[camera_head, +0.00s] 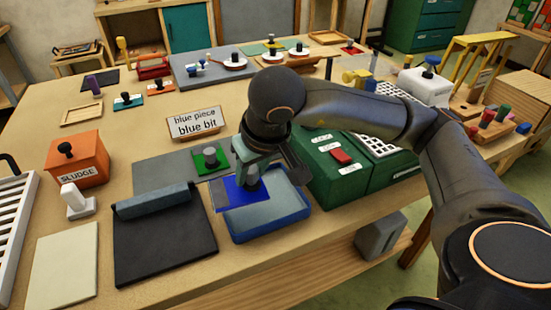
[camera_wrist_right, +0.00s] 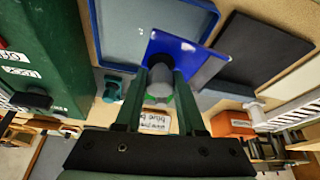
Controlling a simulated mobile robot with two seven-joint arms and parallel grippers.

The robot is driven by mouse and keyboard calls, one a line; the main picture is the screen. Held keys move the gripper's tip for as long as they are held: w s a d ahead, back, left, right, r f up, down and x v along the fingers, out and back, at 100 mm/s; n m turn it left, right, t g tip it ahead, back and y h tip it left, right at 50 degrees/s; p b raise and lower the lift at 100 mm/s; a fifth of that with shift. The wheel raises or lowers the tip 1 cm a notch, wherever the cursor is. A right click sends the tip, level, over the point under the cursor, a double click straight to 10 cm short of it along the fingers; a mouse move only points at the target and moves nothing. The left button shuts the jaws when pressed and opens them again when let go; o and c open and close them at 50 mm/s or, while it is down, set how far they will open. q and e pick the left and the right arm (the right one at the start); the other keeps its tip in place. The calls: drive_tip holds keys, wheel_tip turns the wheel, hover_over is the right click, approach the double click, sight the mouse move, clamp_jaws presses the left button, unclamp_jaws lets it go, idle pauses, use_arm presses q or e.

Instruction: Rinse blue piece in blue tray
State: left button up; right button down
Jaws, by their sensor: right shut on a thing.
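The blue piece (camera_head: 232,196) is a flat, bright blue plate with a knob on top. My right gripper (camera_head: 254,174) is shut on that knob, and the plate hangs roughly level. In the right wrist view the fingers (camera_wrist_right: 159,82) clasp the grey knob, with the blue piece (camera_wrist_right: 205,65) beyond them. The blue tray (camera_head: 270,236) is shallow, with a pale blue inside. The piece overlaps the tray's left and back rim in the head view; the tray (camera_wrist_right: 97,35) also shows behind it in the wrist view. I cannot tell the height between them. My left gripper is not in view.
A green box (camera_head: 335,190) with a red button stands close right of the tray. A dark mat (camera_head: 165,245) with a roll lies left. A green piece (camera_head: 210,160), a sign (camera_head: 194,124) and an orange sludge box (camera_head: 76,160) stand behind and left.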

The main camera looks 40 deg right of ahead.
use_arm(q)
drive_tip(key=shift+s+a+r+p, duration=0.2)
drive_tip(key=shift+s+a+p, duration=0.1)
drive_tip(key=shift+p, duration=0.05)
use_arm(e)
drive_tip(key=shift+n+y, duration=0.3)
drive_tip(key=shift+n, duration=0.2)
drive_tip(key=d, duration=0.2)
drive_tip(key=d+f, duration=0.1)
drive_tip(key=d, duration=0.2)
drive_tip(key=shift+d+f, duration=0.1)
drive_tip(key=shift+f, duration=0.05)
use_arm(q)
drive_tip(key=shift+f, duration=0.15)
use_arm(e)
wheel_tip(320, 180, down, 4)
drive_tip(key=b, duration=0.4)
drive_tip(key=shift+f+b, duration=0.65)
drive_tip(key=shift+b, duration=0.25)
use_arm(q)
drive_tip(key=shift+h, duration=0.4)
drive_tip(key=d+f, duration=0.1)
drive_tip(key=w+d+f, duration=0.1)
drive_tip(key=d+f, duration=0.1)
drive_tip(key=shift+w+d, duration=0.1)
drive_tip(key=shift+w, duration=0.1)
